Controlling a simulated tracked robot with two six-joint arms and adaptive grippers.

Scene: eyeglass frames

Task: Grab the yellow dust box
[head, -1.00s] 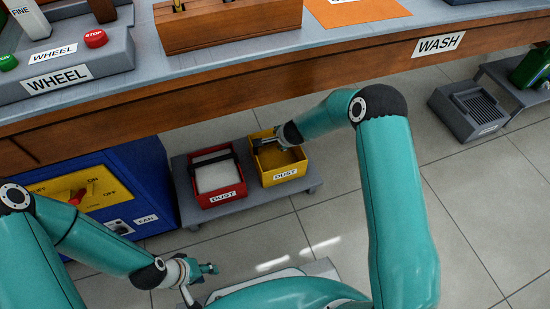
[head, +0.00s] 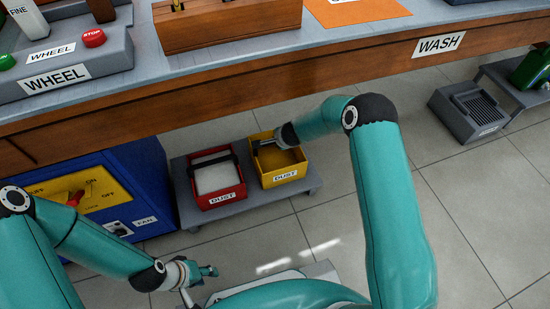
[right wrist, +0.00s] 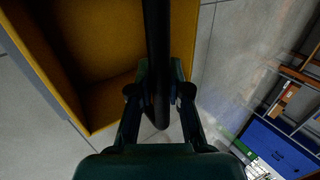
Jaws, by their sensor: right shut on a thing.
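The yellow dust box (head: 266,181) is an open-topped bin with a "DUST" label, on a low grey stand. My right gripper (head: 266,143) is at its top, partly hidden by the box's rim and my arm in the head view. In the right wrist view the gripper (right wrist: 158,95) is shut on the box's dark bar-like handle (right wrist: 158,40), with the box's yellow wall (right wrist: 35,55) to the left. My left gripper (head: 208,271) is low at the bottom left, away from the box; its finger gap is too small to judge.
A blue cabinet (head: 150,190) is further left. The wooden bench edge (head: 300,72) runs above and behind. The tiled floor (head: 330,225) in front is clear.

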